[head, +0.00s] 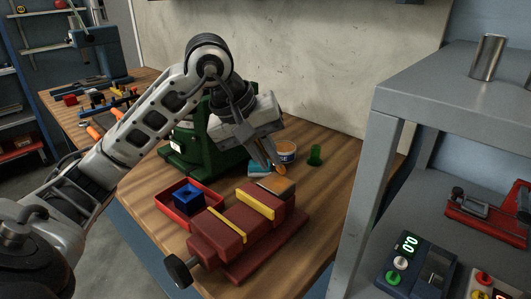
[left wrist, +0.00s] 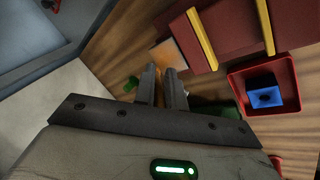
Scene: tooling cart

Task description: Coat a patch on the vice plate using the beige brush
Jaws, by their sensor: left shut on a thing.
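My left gripper (head: 272,160) reaches down from the left over the back of the bench. It is shut on the beige brush (head: 280,169), of which only a small orange-tan end shows at the fingertips; the fingers hide the rest. In the left wrist view the gripper (left wrist: 164,72) points towards the vice. The red vice (head: 226,230) has yellow jaw strips. The tan vice plate (head: 277,186) lies at its back end, just below the fingertips in the head view; it also shows in the left wrist view (left wrist: 168,58). My right gripper is not in view.
A small pot (head: 287,152) with orange contents stands behind the fingertips, with a green cup (head: 315,156) to its right. A blue pad (head: 258,171) lies beside the gripper. A red tray (head: 168,206) holds a blue block. A grey shelf (head: 365,170) rises at right.

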